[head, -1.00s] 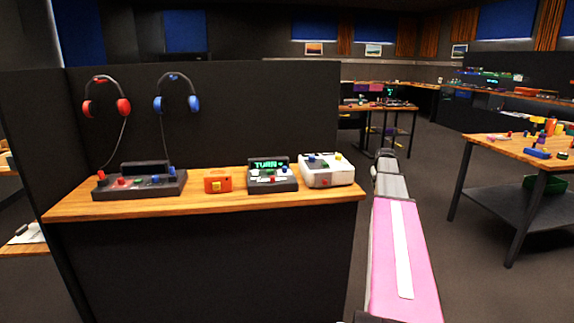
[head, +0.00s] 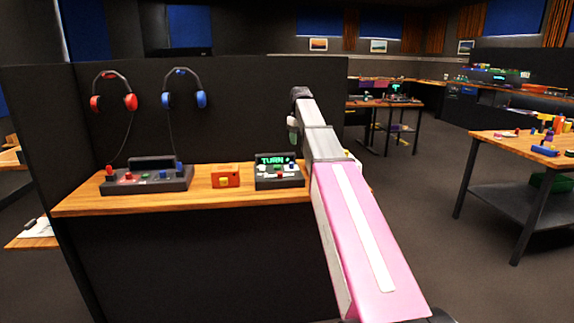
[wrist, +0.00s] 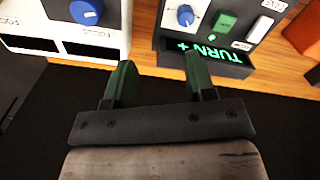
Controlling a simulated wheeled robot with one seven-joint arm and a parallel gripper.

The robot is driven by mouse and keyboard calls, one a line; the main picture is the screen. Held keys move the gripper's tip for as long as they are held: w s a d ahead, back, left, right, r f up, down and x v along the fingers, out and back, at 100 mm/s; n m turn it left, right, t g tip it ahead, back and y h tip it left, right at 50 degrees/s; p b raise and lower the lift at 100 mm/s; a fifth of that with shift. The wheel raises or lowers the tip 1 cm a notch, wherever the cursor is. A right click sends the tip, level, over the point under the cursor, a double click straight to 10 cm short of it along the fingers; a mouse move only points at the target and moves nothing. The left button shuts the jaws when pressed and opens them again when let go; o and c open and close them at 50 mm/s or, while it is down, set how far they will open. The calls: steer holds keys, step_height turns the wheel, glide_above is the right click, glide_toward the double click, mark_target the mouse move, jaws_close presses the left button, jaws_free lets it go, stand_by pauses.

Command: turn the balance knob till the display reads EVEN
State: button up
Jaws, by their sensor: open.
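A dark panel (head: 279,184) stands on the wooden bench, and its green display (head: 273,160) reads "TURN +". In the wrist view the panel's display (wrist: 207,51) appears upside down at the top. Near it is a blue knob (wrist: 186,16) with a white base, beside a green control (wrist: 224,22); I cannot read a label naming the knob as balance. My gripper (wrist: 158,78) is open and empty, its two green fingers apart. In the picture it lies below the gap between the panel and a white device, touching neither knob.
The white device (wrist: 103,50) with a blue knob (wrist: 87,11) and "FOCUS" label is left in the wrist view; my arm mostly hides it from the head. An orange box (head: 226,176) and headphone console (head: 146,180) share the bench (head: 200,200). A dark partition (head: 230,110) stands behind.

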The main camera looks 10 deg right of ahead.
mark_target(291, 163)
steer(key=a+f, duration=0.1)
steer(key=f, duration=0.2)
steer(key=a+f, duration=0.1)
steer(key=f, duration=0.3)
steer(key=s+a+f, duration=0.1)
steer(key=f, duration=0.2)
steer(key=shift+a+f, duration=0.15)
steer(key=shift+a, duration=0.1)
steer(key=c, duration=0.9)
